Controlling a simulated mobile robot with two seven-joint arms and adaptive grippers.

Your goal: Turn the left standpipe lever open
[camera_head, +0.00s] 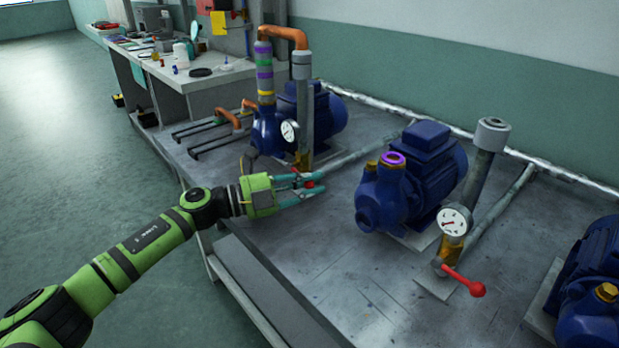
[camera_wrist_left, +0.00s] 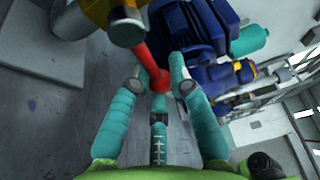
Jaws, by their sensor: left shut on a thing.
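The left standpipe (camera_head: 304,95) rises beside the far blue pump, with a gauge (camera_head: 289,130) and a brass valve body at its foot. Its red lever shows in part between the fingers of my left gripper (camera_head: 302,186). In the left wrist view the red lever (camera_wrist_left: 147,58) runs from the valve toward the gripper. My left gripper (camera_wrist_left: 158,85) is shut on its knobbed end, with teal fingers on both sides and one below. The fingers hide part of the knob. My right gripper is not in view.
A second standpipe (camera_head: 485,155) with a gauge (camera_head: 455,220) and its own red lever (camera_head: 463,282) stands at the right. A blue pump (camera_head: 430,165) stands between the standpipes. A workbench (camera_head: 200,80) is behind. The grey platform is bare in front.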

